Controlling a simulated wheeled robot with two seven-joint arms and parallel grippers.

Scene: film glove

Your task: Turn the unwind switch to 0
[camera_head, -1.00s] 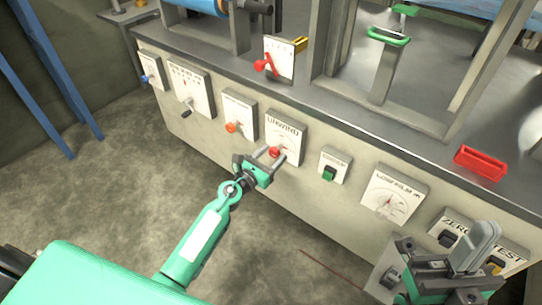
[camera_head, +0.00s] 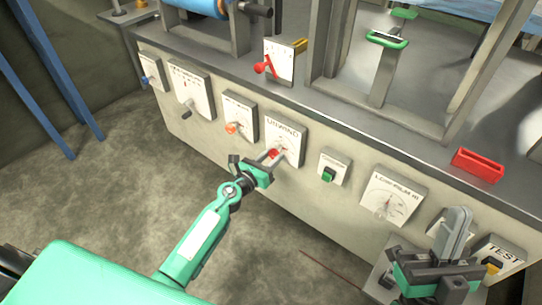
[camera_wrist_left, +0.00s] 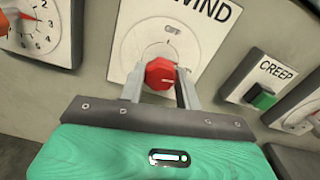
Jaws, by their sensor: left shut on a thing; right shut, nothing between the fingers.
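The unwind switch has a red knob (camera_wrist_left: 160,73) on a white plate (camera_head: 287,134) lettered UNWIND, on the front of the machine. In the left wrist view the knob sits between the two fingers of my left gripper (camera_wrist_left: 161,84), which is shut on it. In the head view my left gripper (camera_head: 270,160) covers part of the knob. My right gripper (camera_head: 448,243) is shut and empty in front of the panel at the lower right.
A green CREEP button (camera_head: 328,174) is right of the unwind plate. An orange-red knob (camera_head: 232,128) is left of it. Further right are a film dial (camera_head: 392,198) and a TEST switch (camera_head: 497,258). A red tray (camera_head: 478,165) lies on the machine top.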

